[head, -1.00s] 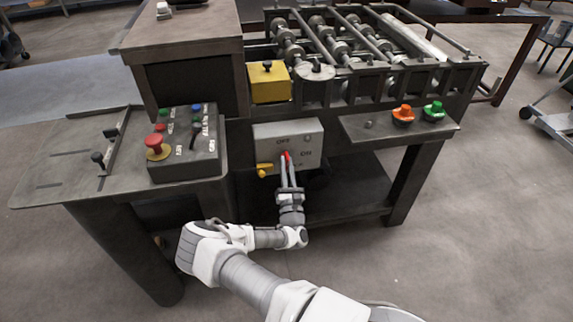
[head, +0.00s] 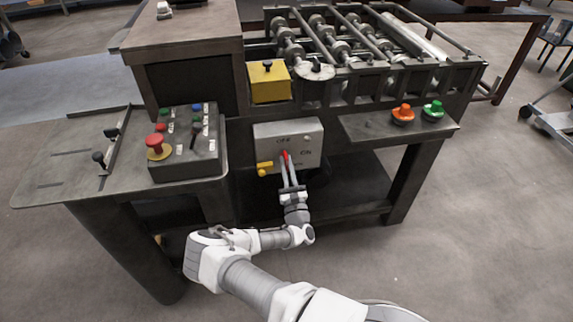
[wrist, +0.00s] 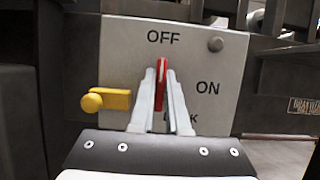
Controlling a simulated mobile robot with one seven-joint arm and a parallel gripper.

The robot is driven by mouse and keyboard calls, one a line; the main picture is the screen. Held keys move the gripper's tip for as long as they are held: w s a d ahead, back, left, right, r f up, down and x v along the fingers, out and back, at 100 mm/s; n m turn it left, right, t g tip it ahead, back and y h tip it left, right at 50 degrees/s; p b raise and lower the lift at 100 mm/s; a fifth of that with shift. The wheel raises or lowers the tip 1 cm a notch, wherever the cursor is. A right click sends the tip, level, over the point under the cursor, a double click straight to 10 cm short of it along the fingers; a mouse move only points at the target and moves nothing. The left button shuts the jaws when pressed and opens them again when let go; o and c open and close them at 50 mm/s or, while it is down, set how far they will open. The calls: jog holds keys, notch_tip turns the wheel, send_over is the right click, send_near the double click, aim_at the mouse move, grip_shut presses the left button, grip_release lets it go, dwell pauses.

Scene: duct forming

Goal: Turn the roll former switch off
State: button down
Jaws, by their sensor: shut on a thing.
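The roll former switch is a light grey box (head: 303,141) on the front of the machine, marked OFF at the top and ON at the right. It also shows in the wrist view (wrist: 210,62). Its red handle (wrist: 161,72) stands almost upright, its tip just below the word OFF; it shows small in the head view (head: 285,153). My gripper (wrist: 162,88) is shut on the red handle, one finger on each side. The fingers partly cover the lower lettering and the handle's lower part. The gripper also shows in the head view (head: 287,165).
A yellow lever (wrist: 106,99) sticks out at the switch box's left. A control box with a red mushroom button (head: 157,146) stands on the left table. Orange (head: 403,115) and green (head: 433,111) buttons sit on the right shelf. Open floor lies in front.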

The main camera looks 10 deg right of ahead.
jog(key=c, duration=0.9)
grip_release()
jog(key=shift+s, duration=0.1)
jog(key=v, duration=1.7)
jog(key=shift+f+p, duration=0.15)
jog(key=shift+p, duration=0.2)
